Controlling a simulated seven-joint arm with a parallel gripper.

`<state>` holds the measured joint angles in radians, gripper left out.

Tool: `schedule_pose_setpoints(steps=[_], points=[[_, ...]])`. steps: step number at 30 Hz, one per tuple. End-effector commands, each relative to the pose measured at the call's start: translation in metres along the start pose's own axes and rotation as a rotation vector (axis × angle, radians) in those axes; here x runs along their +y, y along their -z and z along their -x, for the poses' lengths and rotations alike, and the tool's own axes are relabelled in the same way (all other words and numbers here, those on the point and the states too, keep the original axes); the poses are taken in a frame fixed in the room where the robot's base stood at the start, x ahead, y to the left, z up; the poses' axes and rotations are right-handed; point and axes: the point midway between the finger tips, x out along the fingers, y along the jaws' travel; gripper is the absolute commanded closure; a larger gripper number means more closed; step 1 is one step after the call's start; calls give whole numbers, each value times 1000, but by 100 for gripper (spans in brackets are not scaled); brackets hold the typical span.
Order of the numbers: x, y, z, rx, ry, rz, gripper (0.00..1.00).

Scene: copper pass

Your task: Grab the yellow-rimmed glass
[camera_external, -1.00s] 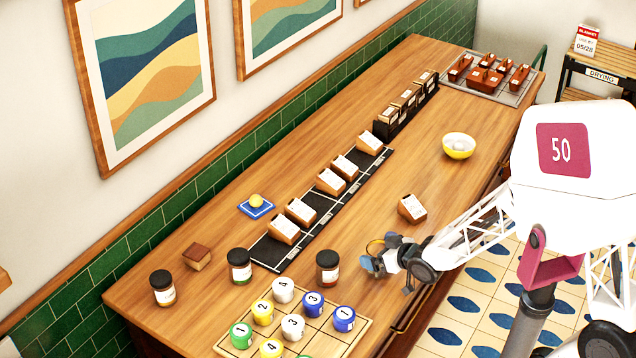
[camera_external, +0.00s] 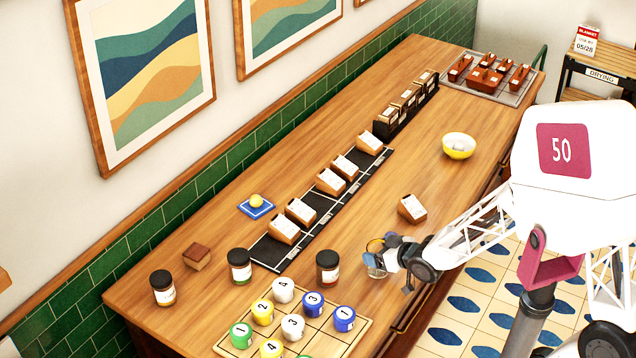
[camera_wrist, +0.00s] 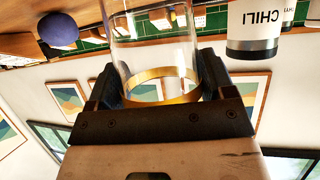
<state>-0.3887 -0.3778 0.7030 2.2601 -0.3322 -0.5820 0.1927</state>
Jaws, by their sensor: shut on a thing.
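The yellow-rimmed glass (camera_wrist: 160,50) is clear, with a gold-yellow band at its rim. In the wrist view it sits between the two fingers of my gripper (camera_wrist: 160,85), which are shut on it near the rim. In the external view the glass (camera_external: 376,271) shows small at the counter's front edge, close to my gripper (camera_external: 385,252). Whether its base touches the counter is hard to tell.
A dark-lidded jar (camera_external: 327,268) stands just left of the glass. A wooden board (camera_external: 330,335) with numbered cups lies in front. A tilted card block (camera_external: 412,208) and a yellow bowl (camera_external: 459,147) stand farther back. Bare counter (camera_external: 365,215) lies behind the gripper.

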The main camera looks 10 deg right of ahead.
Motion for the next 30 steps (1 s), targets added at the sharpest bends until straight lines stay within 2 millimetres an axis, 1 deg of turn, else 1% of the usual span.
schedule_pose_setpoints(steps=[5, 11, 12, 17, 30], points=[[0, 11, 5, 3, 0, 2, 54], [0, 32, 16, 2, 0, 1, 54], [-1, 27, 21, 0, 0, 1, 54], [-5, 20, 42, 1, 0, 1, 54], [-16, -5, 109, 2, -1, 1, 54]])
